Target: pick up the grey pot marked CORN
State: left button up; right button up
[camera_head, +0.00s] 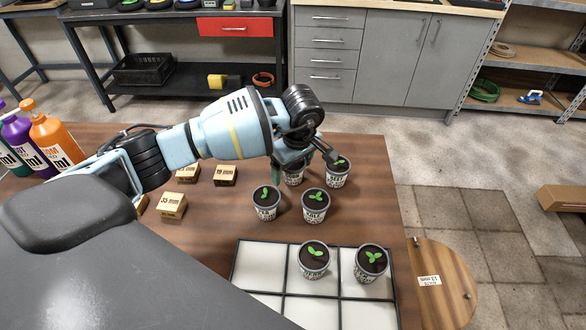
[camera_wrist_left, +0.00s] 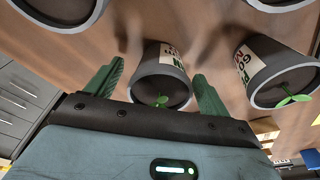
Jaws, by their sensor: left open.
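Several small grey pots with dark soil and green seedlings stand on the brown table. My left gripper (camera_head: 303,160) is open, pointing down over the back of the group. One grey pot (camera_head: 293,177) is below it, mostly hidden by the gripper. In the left wrist view a grey pot (camera_wrist_left: 160,82) sits between the two green fingers of the gripper (camera_wrist_left: 156,82), with gaps on both sides. Its label is turned and mostly hidden, so I cannot read CORN on it. Another pot (camera_wrist_left: 270,75) is right of the fingers, its label only partly readable. My right gripper is out of view.
Close by are a back-right pot (camera_head: 337,175) and two front pots (camera_head: 266,205) (camera_head: 316,207). A white divided tray (camera_head: 262,268) holds two pots (camera_head: 314,262) (camera_head: 370,265). Wooden blocks (camera_head: 225,176) and bottles (camera_head: 55,145) are to the left.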

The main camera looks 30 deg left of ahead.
pick_arm(q)
jog(key=c, duration=1.1)
jog(key=shift+r, duration=0.1)
notch_tip(320, 180, up, 10)
jog(key=shift+f, duration=0.1)
